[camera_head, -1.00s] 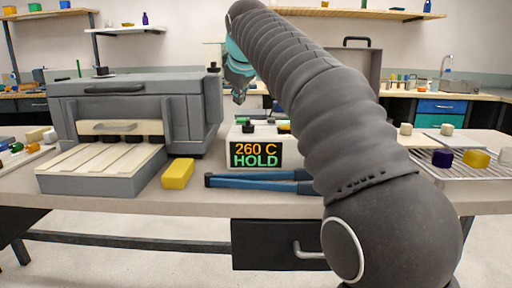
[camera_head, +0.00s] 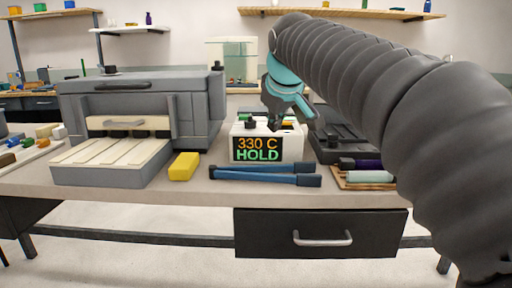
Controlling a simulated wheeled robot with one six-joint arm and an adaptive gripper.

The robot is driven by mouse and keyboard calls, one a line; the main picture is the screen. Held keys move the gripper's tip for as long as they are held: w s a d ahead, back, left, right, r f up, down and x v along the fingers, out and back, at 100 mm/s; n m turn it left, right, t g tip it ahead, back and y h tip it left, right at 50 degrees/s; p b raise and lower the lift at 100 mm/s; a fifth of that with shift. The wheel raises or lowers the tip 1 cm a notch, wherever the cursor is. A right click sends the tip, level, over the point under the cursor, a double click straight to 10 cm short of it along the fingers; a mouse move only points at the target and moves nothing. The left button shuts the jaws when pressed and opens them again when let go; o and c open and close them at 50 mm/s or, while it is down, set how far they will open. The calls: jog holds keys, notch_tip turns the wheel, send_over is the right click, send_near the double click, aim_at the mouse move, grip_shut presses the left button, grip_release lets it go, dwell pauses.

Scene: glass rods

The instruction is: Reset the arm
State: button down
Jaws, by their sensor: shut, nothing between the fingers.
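My gripper (camera_head: 277,123) is at the end of my dark grey arm, which reaches in from the right. It hangs from a teal wrist just above the white controller box (camera_head: 268,148) on the bench. The gripper is small in view and its fingers look closed, with nothing seen between them. The controller's display reads "330 C HOLD". I cannot tell whether the fingertips touch the box or a knob on it.
A grey kiln (camera_head: 140,105) with a slatted front tray (camera_head: 110,162) stands at left. A yellow block (camera_head: 184,166), blue-handled tongs (camera_head: 265,176) and a wooden board (camera_head: 368,180) with rods lie on the bench. A black case (camera_head: 335,135) stands at right. A drawer (camera_head: 320,232) is shut below.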

jog(key=s+d+f+m+g, duration=0.1)
jog(key=s+d+f+m, duration=0.3)
jog(key=s+f, duration=0.9)
jog(key=s+d+f+m+g, duration=0.1)
jog(key=s+d+f+m, duration=0.3)
jog(key=s+f, duration=1)
jog(key=s+d, duration=0.1)
jog(key=d, duration=0.2)
jog(key=shift+s+d+g+h, duration=0.25)
jog(key=shift+s+g+h, duration=0.05)
jog(key=shift+s+h, duration=0.1)
jog(key=shift+f, duration=0.1)
